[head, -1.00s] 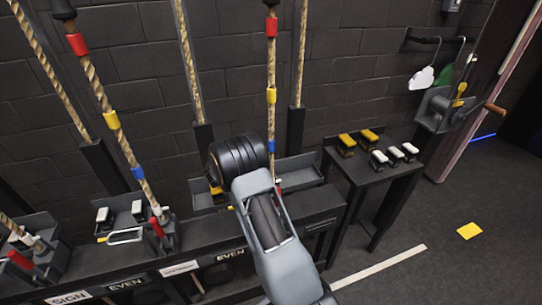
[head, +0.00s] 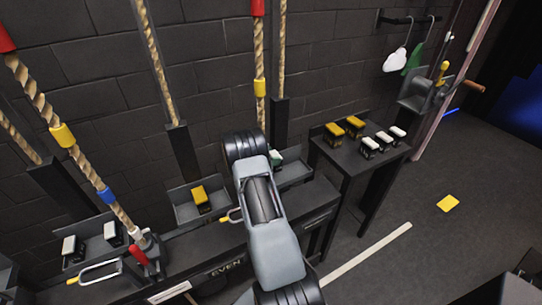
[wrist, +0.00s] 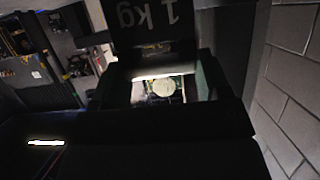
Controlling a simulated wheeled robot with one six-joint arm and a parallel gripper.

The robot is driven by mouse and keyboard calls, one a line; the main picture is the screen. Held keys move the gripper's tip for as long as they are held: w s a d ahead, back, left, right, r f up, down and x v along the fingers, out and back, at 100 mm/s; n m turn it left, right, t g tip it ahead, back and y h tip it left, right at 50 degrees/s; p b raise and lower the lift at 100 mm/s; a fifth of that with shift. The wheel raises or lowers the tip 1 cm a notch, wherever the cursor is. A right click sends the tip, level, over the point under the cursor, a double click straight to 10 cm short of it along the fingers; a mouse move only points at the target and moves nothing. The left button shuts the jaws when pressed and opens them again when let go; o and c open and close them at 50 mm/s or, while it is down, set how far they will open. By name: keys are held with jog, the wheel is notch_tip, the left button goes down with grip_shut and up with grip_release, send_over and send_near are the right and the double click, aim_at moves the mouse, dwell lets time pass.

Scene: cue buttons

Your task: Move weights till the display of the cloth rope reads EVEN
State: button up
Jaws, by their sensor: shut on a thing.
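My gripper (head: 273,165) is at the tray right of the yellow weight, largely hidden behind my arm. It is shut on a dark weight (wrist: 150,22) marked "1 kg", upside down at the top of the wrist view. A white-topped weight (head: 276,157) shows just past my wrist; I take it to be the held one. A yellow-topped weight (head: 201,198) sits in the tray to the left. Two white-topped weights, one here (head: 73,248), stand in the far-left tray. A display (head: 226,268) below the yellow weight reads EVEN. The rope's name plate (head: 168,292) is unreadable.
A black side table (head: 345,160) on the right holds two yellow-topped weights (head: 355,122) and three white-topped weights (head: 384,138). Ropes (head: 260,60) rise behind the trays.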

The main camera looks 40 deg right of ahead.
jog(key=shift+w+a+f+b, duration=0.1)
jog(key=shift+w+f+b, duration=0.05)
jog(key=shift+f+b, duration=2.65)
jog(key=shift+f, duration=0.7)
